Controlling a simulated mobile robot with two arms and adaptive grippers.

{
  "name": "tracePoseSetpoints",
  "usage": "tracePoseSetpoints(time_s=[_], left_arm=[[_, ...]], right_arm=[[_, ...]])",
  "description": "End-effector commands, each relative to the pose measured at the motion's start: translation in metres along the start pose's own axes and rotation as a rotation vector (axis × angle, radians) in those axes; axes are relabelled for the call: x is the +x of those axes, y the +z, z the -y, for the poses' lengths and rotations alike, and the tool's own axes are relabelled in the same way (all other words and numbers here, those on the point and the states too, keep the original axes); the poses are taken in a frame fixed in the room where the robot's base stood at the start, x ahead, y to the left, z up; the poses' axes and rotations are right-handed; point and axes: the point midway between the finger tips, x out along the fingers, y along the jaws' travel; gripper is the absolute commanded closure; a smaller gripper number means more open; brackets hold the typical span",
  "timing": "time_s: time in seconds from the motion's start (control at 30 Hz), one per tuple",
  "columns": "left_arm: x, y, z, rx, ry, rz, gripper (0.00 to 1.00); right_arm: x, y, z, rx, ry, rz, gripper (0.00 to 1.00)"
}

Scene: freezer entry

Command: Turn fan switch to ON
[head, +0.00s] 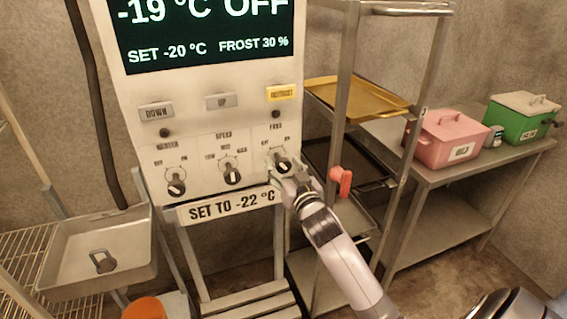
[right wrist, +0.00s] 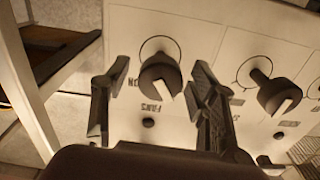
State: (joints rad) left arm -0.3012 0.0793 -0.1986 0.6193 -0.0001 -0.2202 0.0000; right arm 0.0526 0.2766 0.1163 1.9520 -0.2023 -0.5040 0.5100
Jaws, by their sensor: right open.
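The fan switch is a dark round knob (head: 282,160) with a pale pointer, at the right of the knob row on a white control panel (head: 225,125). In the right wrist view the knob (right wrist: 158,76) sits between my two fingers, with a gap on each side. Its pale pointer slants to the lower right there, away from the ON label at its left. My right gripper (head: 285,172) is open right in front of this knob and partly covers it in the head view. My left gripper is not in view.
The speed knob (head: 232,174) and another knob (head: 176,184) sit to the left; the speed knob (right wrist: 272,90) is close to my right finger. A display (head: 210,30) reads -19 °C and OFF. A rack with a yellow tray (head: 358,98) stands right of the panel.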

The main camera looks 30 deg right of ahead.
Motion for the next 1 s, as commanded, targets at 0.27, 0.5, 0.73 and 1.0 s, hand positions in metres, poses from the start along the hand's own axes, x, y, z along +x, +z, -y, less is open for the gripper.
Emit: tracePoseSetpoints(time_s=[0.27, 0.5, 0.73, 1.0], left_arm=[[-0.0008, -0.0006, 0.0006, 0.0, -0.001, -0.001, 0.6], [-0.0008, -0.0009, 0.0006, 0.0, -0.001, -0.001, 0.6], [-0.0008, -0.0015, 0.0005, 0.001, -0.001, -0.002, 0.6], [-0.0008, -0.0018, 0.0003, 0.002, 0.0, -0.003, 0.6]], right_arm=[[0.0057, 0.0, 0.0002, -0.001, -0.001, -0.001, 0.46], [0.0054, 0.0001, 0.0002, -0.001, 0.0, 0.0, 0.56], [0.0053, 0.0002, 0.0002, -0.001, 0.0, 0.0, 0.71], [0.0052, 0.0002, 0.0002, -0.001, 0.0, 0.0, 0.89]])
